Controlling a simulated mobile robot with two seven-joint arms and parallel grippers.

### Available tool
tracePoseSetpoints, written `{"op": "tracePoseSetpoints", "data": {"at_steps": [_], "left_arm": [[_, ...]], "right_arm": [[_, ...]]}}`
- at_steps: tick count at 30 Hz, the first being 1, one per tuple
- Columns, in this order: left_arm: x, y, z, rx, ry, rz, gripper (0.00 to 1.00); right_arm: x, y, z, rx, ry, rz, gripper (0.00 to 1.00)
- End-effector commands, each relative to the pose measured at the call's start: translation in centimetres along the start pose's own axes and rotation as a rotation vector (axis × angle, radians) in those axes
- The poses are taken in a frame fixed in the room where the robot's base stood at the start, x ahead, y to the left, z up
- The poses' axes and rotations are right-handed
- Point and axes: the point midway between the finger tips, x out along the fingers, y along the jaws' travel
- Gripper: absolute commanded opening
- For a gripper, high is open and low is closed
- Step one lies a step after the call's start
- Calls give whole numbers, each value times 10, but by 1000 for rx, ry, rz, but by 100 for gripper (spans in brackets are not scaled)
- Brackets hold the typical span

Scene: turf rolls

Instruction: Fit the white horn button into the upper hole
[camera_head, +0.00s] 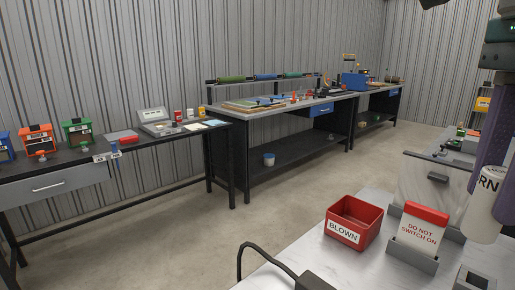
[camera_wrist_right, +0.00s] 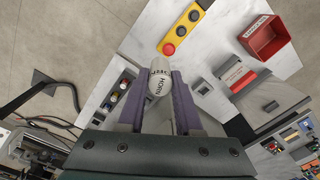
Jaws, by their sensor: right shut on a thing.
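The white horn button (camera_wrist_right: 158,82) is a pale cylinder with dark HORN lettering. My right gripper (camera_wrist_right: 163,92) is shut on it, with a purple finger on each side. In the head view the button (camera_head: 484,216) hangs at the right edge below the purple fingers, over the light worktop. A yellow control box (camera_wrist_right: 180,31) lies beyond the button in the right wrist view. I cannot tell for sure whether that spot is the upper hole. My left gripper is out of view.
A red BLOWN bin (camera_head: 354,222) and a DO NOT SWITCH ON sign (camera_head: 423,228) stand on the light worktop. A grey rack with several coloured parts (camera_wrist_right: 120,90) lies left of the gripper in the wrist view. Black workbenches (camera_head: 110,148) line the wall.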

Motion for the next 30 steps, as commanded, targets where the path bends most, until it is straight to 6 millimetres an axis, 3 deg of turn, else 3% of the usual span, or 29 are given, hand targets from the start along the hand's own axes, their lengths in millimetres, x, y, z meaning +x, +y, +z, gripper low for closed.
{"op": "tracePoseSetpoints", "data": {"at_steps": [1, 6, 24, 30], "left_arm": [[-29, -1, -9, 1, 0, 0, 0], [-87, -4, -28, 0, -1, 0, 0], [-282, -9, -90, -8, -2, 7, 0], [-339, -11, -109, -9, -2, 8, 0]], "right_arm": [[-31, 2, 1, -61, -1, -2, 0], [-92, 11, 5, -325, -2, -5, 0], [-297, 49, 16, -1298, -1, -3, 0], [-355, 61, 17, -1595, -1, 1, 0]]}}
